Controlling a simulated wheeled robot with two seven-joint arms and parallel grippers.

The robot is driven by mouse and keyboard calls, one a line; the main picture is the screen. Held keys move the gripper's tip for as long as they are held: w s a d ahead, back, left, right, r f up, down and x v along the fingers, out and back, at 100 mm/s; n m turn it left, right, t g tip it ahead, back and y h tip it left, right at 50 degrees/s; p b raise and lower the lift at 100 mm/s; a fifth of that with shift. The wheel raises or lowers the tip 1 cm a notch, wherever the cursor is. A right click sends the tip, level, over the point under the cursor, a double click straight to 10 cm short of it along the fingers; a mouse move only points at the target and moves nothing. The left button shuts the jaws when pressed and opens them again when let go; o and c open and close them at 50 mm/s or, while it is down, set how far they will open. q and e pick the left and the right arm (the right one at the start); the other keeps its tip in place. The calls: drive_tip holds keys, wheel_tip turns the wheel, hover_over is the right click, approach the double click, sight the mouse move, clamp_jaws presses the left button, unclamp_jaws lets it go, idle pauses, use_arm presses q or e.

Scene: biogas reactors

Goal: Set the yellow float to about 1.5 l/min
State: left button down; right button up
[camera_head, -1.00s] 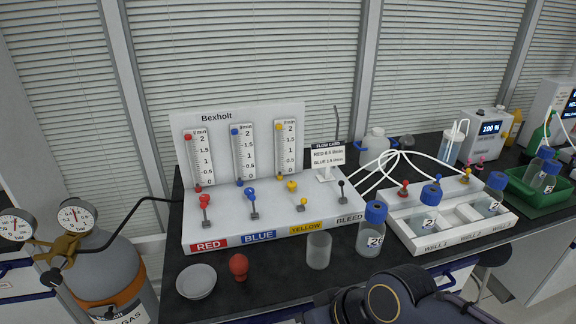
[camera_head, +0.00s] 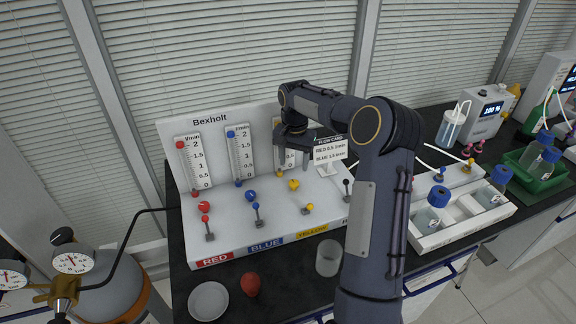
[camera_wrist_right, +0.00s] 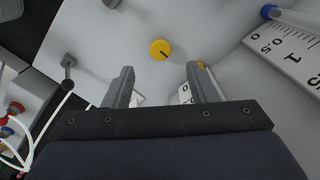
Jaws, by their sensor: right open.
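The Bexholt panel (camera_head: 225,222) has three upright scales. My right arm crosses in front of the yellow scale (camera_head: 291,160) and hides most of it, so I cannot read the yellow float clearly. My right gripper (camera_head: 292,152) is open and empty, pointing down in front of that scale, above the yellow knob (camera_head: 294,184). In the right wrist view the round yellow knob (camera_wrist_right: 160,49) with a dark pointer mark lies beyond the open fingers (camera_wrist_right: 160,82), apart from them. The yellow lever (camera_head: 309,208) stands nearer the front. My left gripper is not in view.
The red knob (camera_head: 204,207) and blue knob (camera_head: 250,196) sit left of the yellow one. The flow card (camera_head: 329,150) stands close right of my gripper. A glass beaker (camera_head: 328,257), red bulb (camera_head: 250,284) and white dish (camera_head: 208,301) lie in front. A white well tray (camera_head: 450,232) is right.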

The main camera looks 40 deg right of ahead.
sight(294, 182)
drive_tip(key=shift+w+d+f, duration=0.2)
drive_tip(key=shift+d+f, duration=0.05)
drive_tip(key=shift+f, duration=0.1)
wheel_tip(294, 182, down, 8)
drive_tip(key=shift+r+p, duration=0.25)
drive_tip(key=shift+p, duration=0.55)
drive_tip(key=c, duration=1)
drive_tip(key=shift+o, duration=0.2)
